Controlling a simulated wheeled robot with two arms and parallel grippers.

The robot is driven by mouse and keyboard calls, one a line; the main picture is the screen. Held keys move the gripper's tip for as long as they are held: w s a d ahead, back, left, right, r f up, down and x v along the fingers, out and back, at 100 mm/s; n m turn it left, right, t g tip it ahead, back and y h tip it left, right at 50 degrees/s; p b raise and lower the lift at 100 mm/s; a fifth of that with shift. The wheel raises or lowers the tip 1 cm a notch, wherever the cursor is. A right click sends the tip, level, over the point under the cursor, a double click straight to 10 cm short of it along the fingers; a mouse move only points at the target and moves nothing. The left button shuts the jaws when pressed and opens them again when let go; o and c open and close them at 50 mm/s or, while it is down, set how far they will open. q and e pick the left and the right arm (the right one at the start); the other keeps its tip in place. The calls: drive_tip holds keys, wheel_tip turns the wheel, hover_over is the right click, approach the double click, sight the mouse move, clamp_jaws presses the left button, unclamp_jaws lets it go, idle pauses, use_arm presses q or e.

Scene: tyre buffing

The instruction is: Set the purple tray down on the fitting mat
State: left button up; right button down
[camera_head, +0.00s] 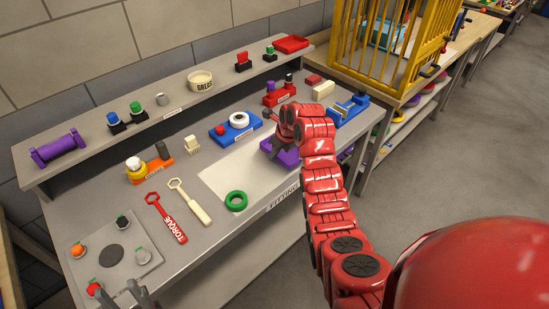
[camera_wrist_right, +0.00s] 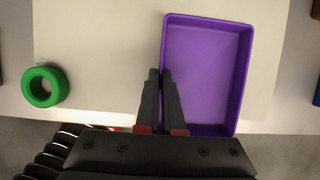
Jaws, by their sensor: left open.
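The purple tray (camera_head: 288,157) is at the right end of the pale fitting mat (camera_head: 232,182), partly hidden by my right arm in the head view. In the right wrist view the tray (camera_wrist_right: 207,65) is empty, over the mat's (camera_wrist_right: 95,50) right part, its near end reaching past the mat's near edge. I cannot tell whether it touches the mat. My right gripper (camera_wrist_right: 160,76) is shut on the tray's left wall, one finger on each side. My left gripper (camera_head: 124,292) is open and empty at the bottom left, near the grey plate.
A green ring (camera_head: 236,201) lies at the mat's near left edge. A red torque wrench (camera_head: 166,217) and a cream wrench (camera_head: 190,202) lie left of the mat. A blue fixture (camera_head: 236,127) stands behind it, another blue tool (camera_head: 348,110) at right. The mat's middle is clear.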

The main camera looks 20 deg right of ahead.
drive_tip(key=shift+w+d+f, duration=0.15)
drive_tip(key=shift+w+d, duration=0.1)
drive_tip(key=shift+w, duration=0.45)
drive_tip(key=shift+f+p, duration=0.55)
drive_tip(key=shift+p, duration=0.15)
wheel_tip(320, 180, down, 2)
drive_tip(key=shift+f+p, duration=0.1)
drive_tip(key=shift+p, duration=0.35)
drive_tip(key=shift+f, duration=0.1)
drive_tip(key=c, duration=1.1)
unclamp_jaws()
drive_tip(key=shift+o, duration=0.2)
